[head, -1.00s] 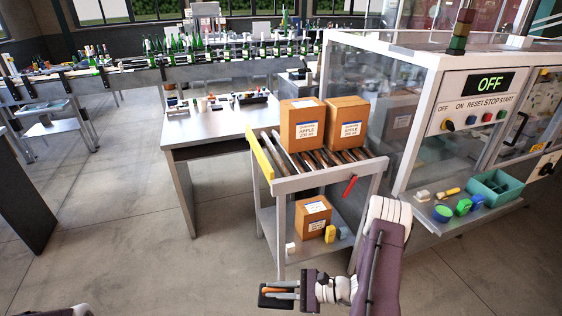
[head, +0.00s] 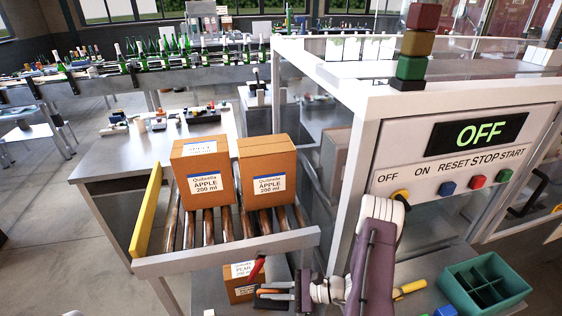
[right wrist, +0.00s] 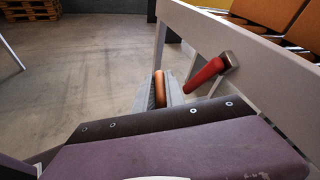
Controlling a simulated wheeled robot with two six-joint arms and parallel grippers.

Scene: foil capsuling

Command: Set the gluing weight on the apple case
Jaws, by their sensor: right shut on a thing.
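Two brown cardboard cases labelled APPLE stand side by side on the roller rack (head: 226,259): a left apple case (head: 207,180) and a right apple case (head: 268,175). Both are shut, with nothing on their tops. In the right wrist view the orange handle (right wrist: 159,88) shows at the fingers; the block is mostly hidden. My left gripper is out of view.
A red lever (right wrist: 205,75) sticks out from the rack's front rail near my right gripper. A PEAR case (head: 240,282) is on the shelf below. The machine with the OFF display (head: 478,133) and a green divided tray (head: 484,283) are on the right.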

